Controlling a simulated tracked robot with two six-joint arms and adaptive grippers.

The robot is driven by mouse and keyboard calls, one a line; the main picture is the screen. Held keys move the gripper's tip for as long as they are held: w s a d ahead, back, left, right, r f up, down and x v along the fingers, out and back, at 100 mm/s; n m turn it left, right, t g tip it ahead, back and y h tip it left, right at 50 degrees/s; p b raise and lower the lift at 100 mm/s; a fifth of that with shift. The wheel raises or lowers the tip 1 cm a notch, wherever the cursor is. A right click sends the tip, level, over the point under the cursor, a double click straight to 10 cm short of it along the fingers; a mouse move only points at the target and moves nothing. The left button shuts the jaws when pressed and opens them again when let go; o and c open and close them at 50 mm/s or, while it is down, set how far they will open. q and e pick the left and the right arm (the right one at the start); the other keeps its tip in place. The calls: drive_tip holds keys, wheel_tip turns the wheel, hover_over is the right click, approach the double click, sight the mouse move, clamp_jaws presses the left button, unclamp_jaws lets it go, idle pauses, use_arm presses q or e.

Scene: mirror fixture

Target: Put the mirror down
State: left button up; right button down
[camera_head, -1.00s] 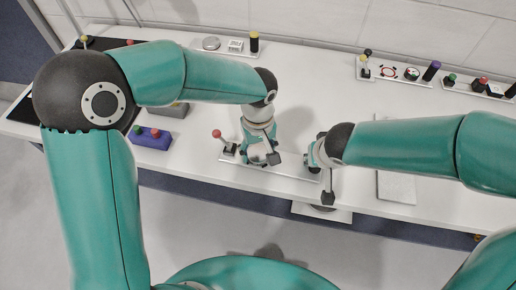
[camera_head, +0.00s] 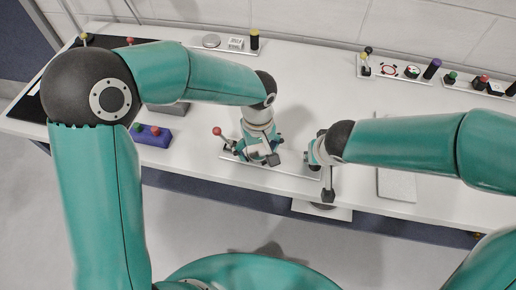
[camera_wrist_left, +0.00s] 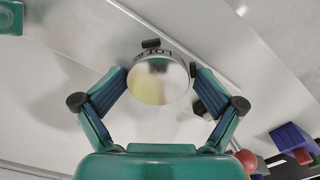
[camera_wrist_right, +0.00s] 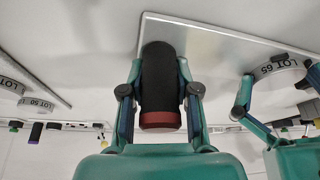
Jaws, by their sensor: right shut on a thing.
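A round mirror-like disc (camera_wrist_left: 158,82) with a bright, reflecting face lies between the fingertips of my left gripper (camera_wrist_left: 160,76) in the left wrist view. It fills most of the gap; whether the fingers press on it is unclear. A white curved band lettered LOT shows just behind it. In the head view my left gripper (camera_head: 262,158) is low over a long pale strip (camera_head: 285,177) near the table's front edge, and hides the disc. My right gripper (camera_wrist_right: 160,85) is shut on a black cylinder with a red end (camera_wrist_right: 158,75) beside the strip's right end.
A red-knobbed lever (camera_head: 217,131) stands close left of my left gripper. A purple button box (camera_head: 151,135) is farther left. A grey flat panel (camera_head: 396,185) lies right of my right gripper. Strips with knobs line the back edge. The middle of the table is clear.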

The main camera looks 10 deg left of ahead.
sight(258, 151)
use_arm(q)
drive_tip(key=shift+r, duration=0.1)
drive_tip(key=shift+w+r, duration=0.1)
drive_tip(key=shift+r, duration=0.4)
wheel_tip(258, 151, up, 12)
drive_tip(key=shift+r, duration=0.15)
drive_tip(key=shift+c, duration=0.4)
idle(0.3)
